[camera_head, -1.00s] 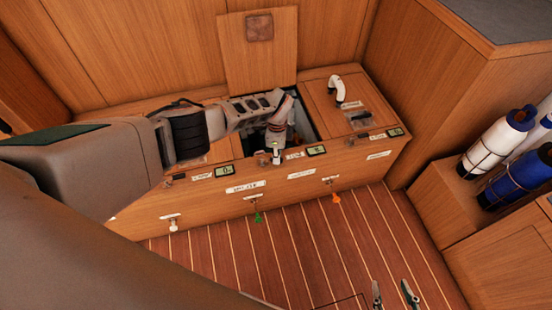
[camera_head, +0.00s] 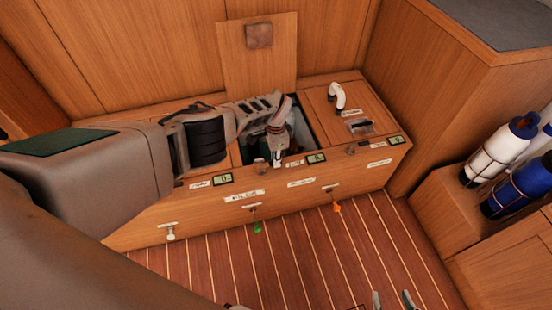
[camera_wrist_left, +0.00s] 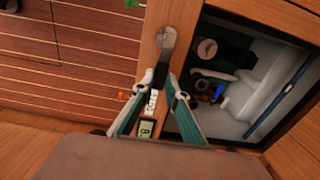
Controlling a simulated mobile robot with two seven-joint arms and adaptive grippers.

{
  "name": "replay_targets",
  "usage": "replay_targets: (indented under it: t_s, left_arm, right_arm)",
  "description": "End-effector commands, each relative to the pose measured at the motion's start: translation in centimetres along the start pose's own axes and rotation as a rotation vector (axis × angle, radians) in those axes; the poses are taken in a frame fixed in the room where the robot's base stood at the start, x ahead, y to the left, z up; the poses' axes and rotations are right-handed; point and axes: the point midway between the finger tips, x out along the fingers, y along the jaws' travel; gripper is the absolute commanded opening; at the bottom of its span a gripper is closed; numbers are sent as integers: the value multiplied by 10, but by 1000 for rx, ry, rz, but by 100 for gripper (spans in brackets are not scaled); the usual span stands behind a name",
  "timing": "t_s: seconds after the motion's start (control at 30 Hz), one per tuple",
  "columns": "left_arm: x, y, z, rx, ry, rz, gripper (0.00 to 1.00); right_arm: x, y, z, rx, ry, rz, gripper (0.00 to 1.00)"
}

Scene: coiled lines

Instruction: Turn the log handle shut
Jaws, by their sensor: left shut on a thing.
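My left gripper (camera_head: 277,163) is at the front edge of the locker, beside the open hatch. In the left wrist view, its teal fingers (camera_wrist_left: 160,80) are shut on the dark end of the log handle (camera_wrist_left: 167,42). The handle is a grey lever with a rounded head, lying roughly along the wooden edge strip. A small white label (camera_wrist_left: 152,102) and a green display (camera_wrist_left: 146,129) follow along the strip. In the head view, the gripper largely hides the handle. My right gripper (camera_head: 393,301) shows only its separated fingertips at the bottom edge; it is empty.
The raised hatch lid (camera_head: 258,60) leans against the back wall. The opening shows a white interior with pipes (camera_wrist_left: 255,85). A white bent pipe (camera_head: 338,97) stands to the right.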

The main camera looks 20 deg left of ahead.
Motion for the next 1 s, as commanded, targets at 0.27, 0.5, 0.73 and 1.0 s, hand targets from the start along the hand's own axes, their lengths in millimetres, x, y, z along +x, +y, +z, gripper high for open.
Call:
replay_targets:
  t_s: [0.27, 0.5, 0.73, 1.0]
  left_arm:
    - [1, 0, 1, -3, -1, 0, 24]
    - [0, 0, 0, -1, 0, 0, 31]
    - [-2, -1, -1, 0, 1, 0, 31]
    - [-14, -5, -3, 1, 5, -1, 31]
  right_arm:
    - [0, 0, 1, 0, -1, -1, 40]
    - [0, 0, 0, 0, -1, -1, 40]
    - [-1, 0, 0, 1, 0, 0, 40]
    - [-1, 0, 0, 0, 0, 0, 40]
